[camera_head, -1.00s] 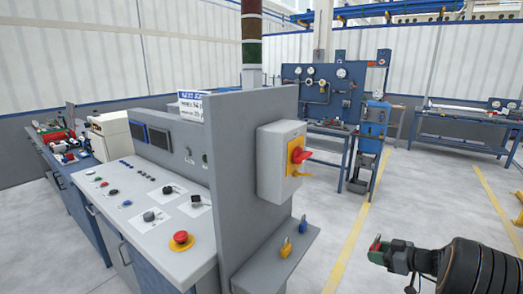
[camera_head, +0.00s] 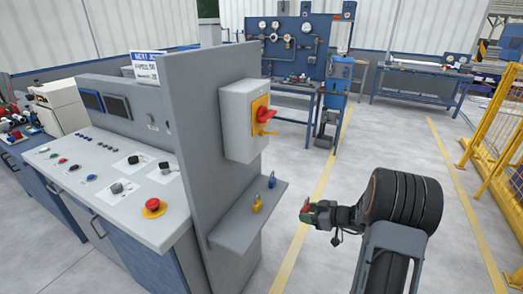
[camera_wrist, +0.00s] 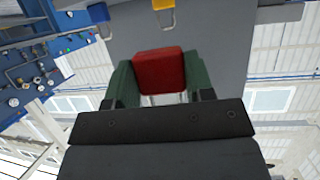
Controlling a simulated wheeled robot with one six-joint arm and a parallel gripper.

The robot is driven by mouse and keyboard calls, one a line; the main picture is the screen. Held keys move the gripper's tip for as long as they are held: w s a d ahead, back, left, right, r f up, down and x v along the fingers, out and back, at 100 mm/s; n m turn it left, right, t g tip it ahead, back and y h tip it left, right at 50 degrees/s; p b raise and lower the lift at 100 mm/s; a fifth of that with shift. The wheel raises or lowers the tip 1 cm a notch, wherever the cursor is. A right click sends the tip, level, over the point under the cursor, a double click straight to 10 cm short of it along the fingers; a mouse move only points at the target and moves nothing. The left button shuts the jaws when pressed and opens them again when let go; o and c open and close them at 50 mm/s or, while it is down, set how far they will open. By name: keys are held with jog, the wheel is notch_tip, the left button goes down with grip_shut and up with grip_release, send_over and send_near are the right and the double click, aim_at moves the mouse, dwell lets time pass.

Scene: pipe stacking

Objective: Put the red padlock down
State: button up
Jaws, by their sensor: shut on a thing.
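The red padlock (camera_wrist: 160,72) sits between the green fingers of my gripper (camera_wrist: 158,82) in the wrist view, and the gripper is shut on it. In the head view my gripper (camera_head: 308,210) holds the red padlock (camera_head: 304,213) in the air, to the right of the small grey shelf (camera_head: 232,235) and apart from it. A yellow padlock (camera_head: 257,204) and a blue padlock (camera_head: 271,181) stand on that shelf. Both also show at the top edge of the wrist view, the yellow one (camera_wrist: 164,5) and the blue one (camera_wrist: 97,13). The red padlock's underside is hidden.
A switch box (camera_head: 240,121) with a red and yellow handle (camera_head: 263,114) is on the grey panel above the shelf. A control desk (camera_head: 108,185) stands to the left. A yellow fence (camera_head: 500,140) is at the right. The floor around my arm is open.

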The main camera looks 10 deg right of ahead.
jog(key=w+d+r+b, duration=0.1)
jog(key=d+r, duration=0.5)
jog(key=d, duration=0.2)
jog(key=s+d+r+b, duration=0.1)
jog(key=s+d+r, duration=0.1)
jog(key=r, duration=0.5)
jog(key=s+d+r+n+g+y+b, duration=0.1)
jog(key=s+d+r, duration=0.2)
jog(key=r, duration=0.5)
jog(key=shift+s+d, duration=0.2)
jog(key=shift+d, duration=0.65)
